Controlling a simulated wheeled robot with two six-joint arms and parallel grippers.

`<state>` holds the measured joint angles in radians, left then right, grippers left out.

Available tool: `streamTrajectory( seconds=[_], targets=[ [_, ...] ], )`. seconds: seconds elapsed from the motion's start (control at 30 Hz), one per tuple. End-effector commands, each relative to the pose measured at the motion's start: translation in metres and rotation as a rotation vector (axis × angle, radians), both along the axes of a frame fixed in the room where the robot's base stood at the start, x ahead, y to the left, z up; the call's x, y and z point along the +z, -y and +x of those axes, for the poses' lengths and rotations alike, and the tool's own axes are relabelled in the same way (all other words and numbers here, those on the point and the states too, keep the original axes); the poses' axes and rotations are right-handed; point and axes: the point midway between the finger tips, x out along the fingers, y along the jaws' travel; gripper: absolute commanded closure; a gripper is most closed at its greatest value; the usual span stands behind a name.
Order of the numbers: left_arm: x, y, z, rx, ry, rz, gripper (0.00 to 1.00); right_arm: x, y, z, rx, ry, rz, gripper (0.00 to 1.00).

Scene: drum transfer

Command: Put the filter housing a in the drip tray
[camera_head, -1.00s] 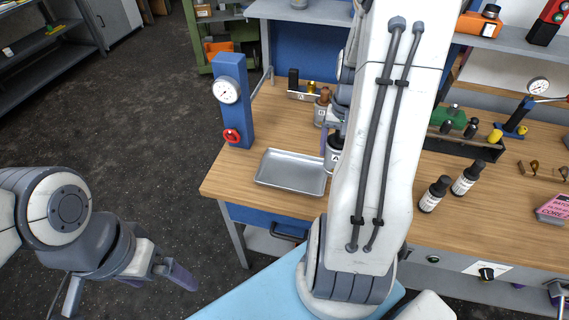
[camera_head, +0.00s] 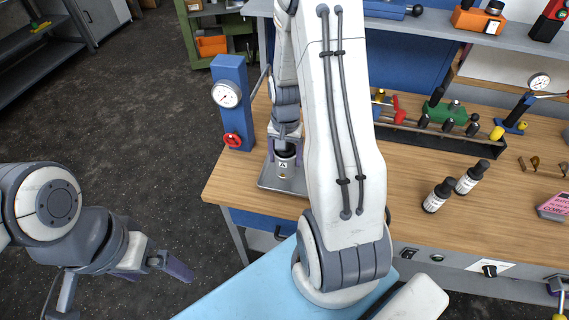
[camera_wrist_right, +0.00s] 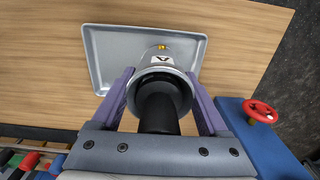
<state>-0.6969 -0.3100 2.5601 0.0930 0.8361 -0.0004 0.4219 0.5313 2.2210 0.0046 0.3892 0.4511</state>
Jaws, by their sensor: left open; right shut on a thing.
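The filter housing a (camera_head: 285,163), a grey cylinder with a black top and an "A" label, is held upright in my right gripper (camera_head: 286,150). In the right wrist view the filter housing a (camera_wrist_right: 158,62) sits between both fingers of the right gripper (camera_wrist_right: 165,90). It is over the drip tray (camera_wrist_right: 95,60), a shallow grey metal tray on the bench. The drip tray (camera_head: 268,186) is partly hidden by my right arm in the head view. I cannot tell whether the housing touches the tray floor. My left gripper (camera_head: 122,285) is open and empty, away from the bench.
A blue post with a gauge and red knob (camera_head: 232,105) stands close to the left of the tray. Two dark bottles (camera_head: 453,188) stand on the wooden bench (camera_head: 415,240) to the right. A rack of tools (camera_head: 440,135) is behind them.

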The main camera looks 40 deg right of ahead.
Motion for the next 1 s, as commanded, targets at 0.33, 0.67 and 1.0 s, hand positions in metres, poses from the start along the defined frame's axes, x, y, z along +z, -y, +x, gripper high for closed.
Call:
streamTrajectory(
  seconds=[0.33, 0.67, 1.0],
  targets=[
    [0.007, 0.0, 0.0, 0.0, 0.0, 0.0, 0.0, -0.037, -0.002, 0.002, 0.001, 0.0, 0.0, 1.0],
    [0.006, 0.0, 0.0, 0.0, 0.0, 0.0, 0.0, -0.041, -0.002, 0.002, 0.001, 0.003, -0.002, 1.0],
    [0.004, 0.0, 0.0, 0.0, 0.0, 0.0, 0.0, -0.044, -0.002, 0.002, 0.002, 0.001, 0.0, 0.0]
  ],
)
